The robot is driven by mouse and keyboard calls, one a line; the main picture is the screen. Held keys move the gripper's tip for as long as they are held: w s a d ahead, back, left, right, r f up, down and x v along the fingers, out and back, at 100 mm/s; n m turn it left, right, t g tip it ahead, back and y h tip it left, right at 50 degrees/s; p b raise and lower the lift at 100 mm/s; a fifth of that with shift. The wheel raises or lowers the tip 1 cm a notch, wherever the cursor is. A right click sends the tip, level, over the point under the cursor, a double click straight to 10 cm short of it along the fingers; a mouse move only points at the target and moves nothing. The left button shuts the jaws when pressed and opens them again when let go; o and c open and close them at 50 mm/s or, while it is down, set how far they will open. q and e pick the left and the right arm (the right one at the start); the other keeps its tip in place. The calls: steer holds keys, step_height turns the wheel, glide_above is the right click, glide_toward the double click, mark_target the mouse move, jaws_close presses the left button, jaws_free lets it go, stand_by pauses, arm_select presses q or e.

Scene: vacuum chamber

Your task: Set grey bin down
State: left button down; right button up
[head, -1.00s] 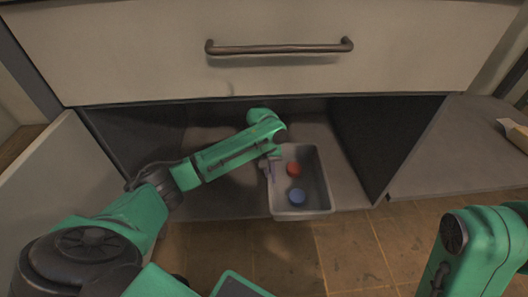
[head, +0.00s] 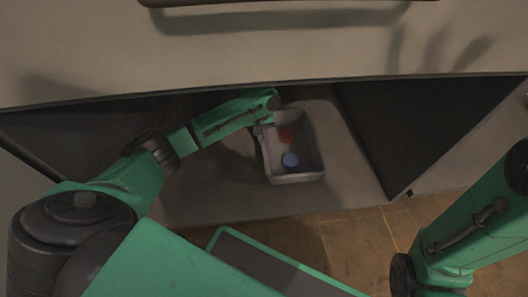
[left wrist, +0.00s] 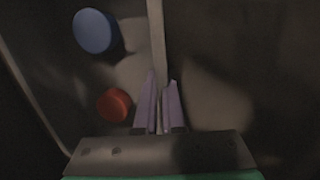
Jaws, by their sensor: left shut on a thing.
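The grey bin (head: 296,178) is in the lower compartment of the cabinet in the head view, over the compartment floor. A red round thing (head: 286,135) and a blue round thing (head: 290,160) lie inside it. My left gripper (head: 262,135) is shut on the bin's left wall. In the left wrist view the two purple fingers (left wrist: 158,105) close on the bin's rim (left wrist: 156,40), with the blue thing (left wrist: 95,31) and the red thing (left wrist: 114,105) to the left. I cannot tell whether the bin touches the floor. My right gripper is not in view.
The cabinet's compartment floor (head: 200,190) is bare left of the bin. A dark side wall (head: 420,130) stands to the right. A drawer front with a handle (head: 290,18) is above. The tiled floor (head: 340,240) lies in front.

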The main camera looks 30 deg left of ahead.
arm_select(q)
step_height(320, 180, down, 3)
steer(key=shift+f+b, duration=0.15)
steer(key=shift+b, duration=1)
steer(key=c, duration=1.4)
jaws_free()
steer(key=shift+c, duration=0.2)
steer(key=o, duration=0.4)
